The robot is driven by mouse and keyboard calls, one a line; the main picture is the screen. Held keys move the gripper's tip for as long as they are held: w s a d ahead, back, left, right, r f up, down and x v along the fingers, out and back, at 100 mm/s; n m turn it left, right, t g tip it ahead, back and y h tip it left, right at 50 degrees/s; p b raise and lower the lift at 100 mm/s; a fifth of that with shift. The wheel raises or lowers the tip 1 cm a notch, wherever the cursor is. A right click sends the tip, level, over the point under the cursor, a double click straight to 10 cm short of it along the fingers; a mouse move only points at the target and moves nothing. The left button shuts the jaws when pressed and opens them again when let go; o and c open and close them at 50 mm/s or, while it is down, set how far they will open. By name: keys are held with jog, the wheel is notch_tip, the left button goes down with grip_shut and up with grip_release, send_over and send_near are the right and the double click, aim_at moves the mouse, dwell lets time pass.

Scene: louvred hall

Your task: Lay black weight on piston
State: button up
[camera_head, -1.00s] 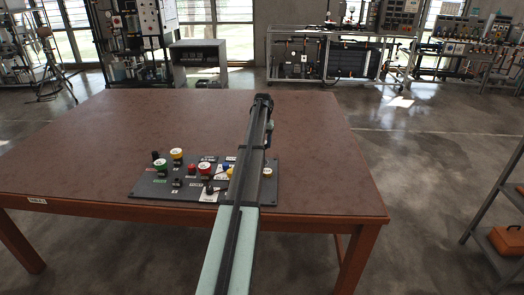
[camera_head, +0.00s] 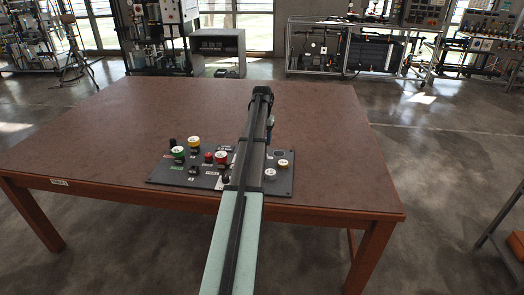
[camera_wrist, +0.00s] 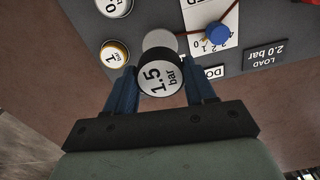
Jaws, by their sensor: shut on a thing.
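My gripper (camera_wrist: 160,88) is shut on the black weight (camera_wrist: 159,77), a round piece with a white top marked "1.5 bar", in the wrist view. A light grey disc (camera_wrist: 160,41), likely the piston's top, shows just beyond the weight and is partly covered by it. I cannot tell the height gap between weight and disc. In the head view my arm covers the middle of the dark panel (camera_head: 160,179), and the held weight cannot be made out there.
A yellow-rimmed weight (camera_wrist: 114,53) stands close left of my gripper, with a white-topped one (camera_wrist: 115,6) above it. A blue knob (camera_wrist: 217,33) is to the right. Green (camera_head: 178,152) and red (camera_head: 221,157) pieces stand on the panel. The wooden table (camera_head: 150,110) is clear behind it.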

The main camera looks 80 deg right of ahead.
jog(key=shift+f, duration=2.85)
jog(key=shift+f, duration=0.1)
jog(key=o, duration=1.4)
notch_tip(320, 180, up, 12)
jog(key=shift+r, duration=0.15)
